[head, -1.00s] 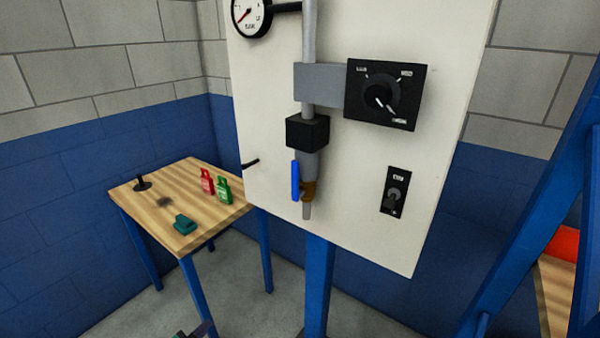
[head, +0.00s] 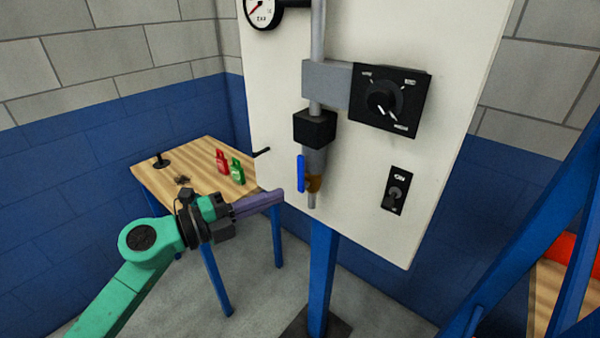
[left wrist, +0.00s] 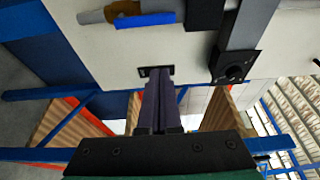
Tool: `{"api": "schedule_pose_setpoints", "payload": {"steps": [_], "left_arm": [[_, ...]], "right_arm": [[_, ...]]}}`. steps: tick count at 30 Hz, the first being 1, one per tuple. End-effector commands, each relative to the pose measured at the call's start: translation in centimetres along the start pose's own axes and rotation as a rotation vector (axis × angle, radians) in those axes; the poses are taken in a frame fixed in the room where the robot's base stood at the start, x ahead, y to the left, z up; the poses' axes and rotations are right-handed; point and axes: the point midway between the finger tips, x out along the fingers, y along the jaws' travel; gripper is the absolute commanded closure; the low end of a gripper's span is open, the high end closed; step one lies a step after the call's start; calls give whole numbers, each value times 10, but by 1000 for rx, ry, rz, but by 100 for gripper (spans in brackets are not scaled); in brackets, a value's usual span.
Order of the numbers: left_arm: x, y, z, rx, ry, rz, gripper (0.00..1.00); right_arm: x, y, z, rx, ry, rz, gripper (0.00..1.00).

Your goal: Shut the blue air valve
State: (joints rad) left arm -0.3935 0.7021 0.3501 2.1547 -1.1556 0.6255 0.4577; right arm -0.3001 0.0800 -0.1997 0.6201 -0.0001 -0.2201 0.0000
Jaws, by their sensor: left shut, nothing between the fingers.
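The blue air valve handle (head: 301,173) hangs along the left of the vertical grey pipe, beside a brass valve body (head: 314,183), low on the white panel. It points up and down, in line with the pipe. In the left wrist view the blue handle (left wrist: 145,20) lies along the pipe near the top, by the brass body (left wrist: 122,10). My left gripper (head: 280,197) is shut and empty, to the left of and slightly below the handle in the head view, apart from it in the picture. Its closed purple fingers also show in the left wrist view (left wrist: 166,72). My right gripper is not in view.
The white panel (head: 360,215) carries a black rotary knob (head: 384,97), a small switch (head: 396,192), a gauge (head: 262,10) and a black box (head: 314,128) on the pipe. A wooden table (head: 205,150) with red (head: 221,161) and green (head: 237,171) tags stands behind at left.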

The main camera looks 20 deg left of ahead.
Motion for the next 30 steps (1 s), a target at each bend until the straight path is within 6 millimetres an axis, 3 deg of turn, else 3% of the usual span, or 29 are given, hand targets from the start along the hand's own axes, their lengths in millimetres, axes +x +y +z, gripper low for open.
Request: {"api": "schedule_pose_setpoints", "payload": {"steps": [7,19,24,30], "left_arm": [[18,-5,1,-2,-1,-4,100],[104,-6,2,-4,-1,-5,100],[91,-1,30,-4,-3,-1,100],[87,0,39,-3,-2,-2,100]], "right_arm": [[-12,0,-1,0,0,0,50],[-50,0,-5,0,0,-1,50],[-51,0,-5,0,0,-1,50],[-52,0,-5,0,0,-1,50]]}}
